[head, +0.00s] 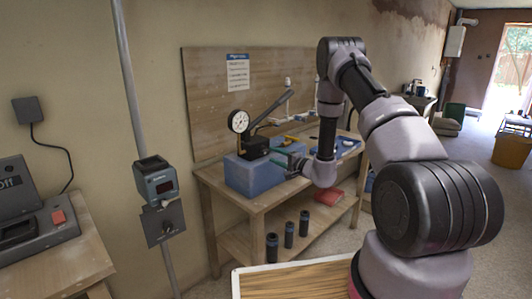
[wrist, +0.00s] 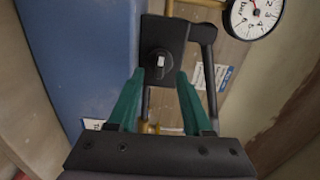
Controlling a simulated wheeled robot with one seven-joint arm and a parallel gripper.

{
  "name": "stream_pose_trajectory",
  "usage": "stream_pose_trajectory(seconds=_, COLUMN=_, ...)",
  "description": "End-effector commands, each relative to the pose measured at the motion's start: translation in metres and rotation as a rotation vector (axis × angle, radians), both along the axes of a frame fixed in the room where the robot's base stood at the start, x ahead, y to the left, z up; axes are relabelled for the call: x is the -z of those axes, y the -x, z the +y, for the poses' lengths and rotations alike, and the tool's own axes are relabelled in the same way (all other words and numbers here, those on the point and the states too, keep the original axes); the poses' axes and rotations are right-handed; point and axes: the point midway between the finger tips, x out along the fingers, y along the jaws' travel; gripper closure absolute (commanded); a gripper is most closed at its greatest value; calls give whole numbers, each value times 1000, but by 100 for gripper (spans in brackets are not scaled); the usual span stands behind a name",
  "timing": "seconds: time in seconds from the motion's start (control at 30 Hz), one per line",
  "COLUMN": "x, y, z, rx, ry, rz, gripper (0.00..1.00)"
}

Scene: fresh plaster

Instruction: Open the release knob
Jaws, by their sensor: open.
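A hand pump with a black body (head: 257,148) and a long lever handle sits on a blue block (head: 250,176) on the workbench. In the wrist view the black body (wrist: 163,37) carries a small round dark fitting with a pale centre, which looks like the release knob (wrist: 160,61). My gripper (wrist: 161,73) is open, its green fingers on either side of the line to the knob. The knob lies just beyond the fingertips, and I see no contact. In the head view my gripper (head: 282,157) is beside the pump, and the knob cannot be made out.
A dial gauge (head: 239,121) stands on the pump; it also shows in the wrist view (wrist: 254,14). A wooden backboard (head: 205,90) rises behind. Several dark cylinders (head: 289,234) and a red item (head: 328,196) are on the lower shelf.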

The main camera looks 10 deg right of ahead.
Motion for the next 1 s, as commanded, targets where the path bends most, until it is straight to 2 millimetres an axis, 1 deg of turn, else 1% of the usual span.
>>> stream_pose_trajectory(seconds=0.03, x=0, y=5, z=-5, rx=4, ry=-2, rz=1, gripper=50)
stream_pose_trajectory(seconds=0.63, x=0, y=62, z=-46, rx=3, ry=-2, rz=2, gripper=50)
stream_pose_trajectory(seconds=0.8, x=0, y=69, z=-51, rx=1, ry=-1, rz=1, gripper=50)
stream_pose_trajectory(seconds=1.0, x=0, y=69, z=-51, rx=1, ry=-1, rz=-1, gripper=50)
